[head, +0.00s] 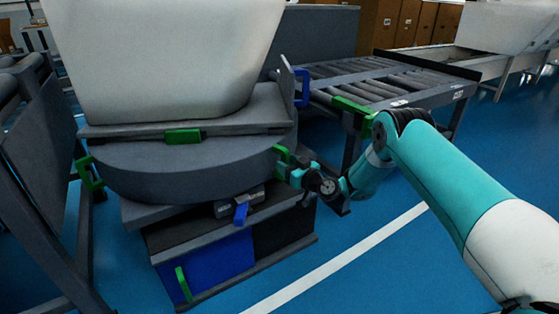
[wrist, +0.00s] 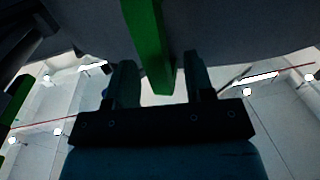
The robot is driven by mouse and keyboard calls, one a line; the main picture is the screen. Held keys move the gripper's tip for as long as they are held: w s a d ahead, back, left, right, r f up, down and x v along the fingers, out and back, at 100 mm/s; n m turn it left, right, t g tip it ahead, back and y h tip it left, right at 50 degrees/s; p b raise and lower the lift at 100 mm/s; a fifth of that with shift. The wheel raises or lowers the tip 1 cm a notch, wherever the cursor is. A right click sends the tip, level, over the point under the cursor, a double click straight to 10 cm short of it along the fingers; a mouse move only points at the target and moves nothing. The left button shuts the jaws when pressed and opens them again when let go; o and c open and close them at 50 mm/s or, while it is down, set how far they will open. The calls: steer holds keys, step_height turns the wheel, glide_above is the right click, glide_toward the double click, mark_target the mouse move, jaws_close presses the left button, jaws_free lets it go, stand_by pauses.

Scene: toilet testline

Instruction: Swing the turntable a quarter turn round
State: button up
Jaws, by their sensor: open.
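The turntable (head: 185,170) is a thick dark grey disc. It carries a large white toilet body (head: 165,55) on a grey plate. A green handle (head: 281,158) sits on its right rim, and another green handle (head: 90,173) on its left rim. My gripper (head: 287,170) is at the right-hand handle. In the wrist view my open gripper (wrist: 161,68) has one finger on each side of the green handle (wrist: 145,45). Gaps show between the handle and both fingers, with no clear contact. The fingertips are small and partly lost against the handle in the head view.
A blue lever (head: 241,211) sits under the disc, above a base with blue and black panels (head: 215,268). A green clip (head: 183,136) is on the front of the plate. A roller conveyor (head: 390,85) stands behind right. Blue floor lies open at right front.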

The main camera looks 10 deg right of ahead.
steer(key=shift+b+x, duration=0.35)
steer(key=shift+x, duration=1.25)
steer(key=shift+r, duration=0.1)
steer(key=shift+c, duration=0.2)
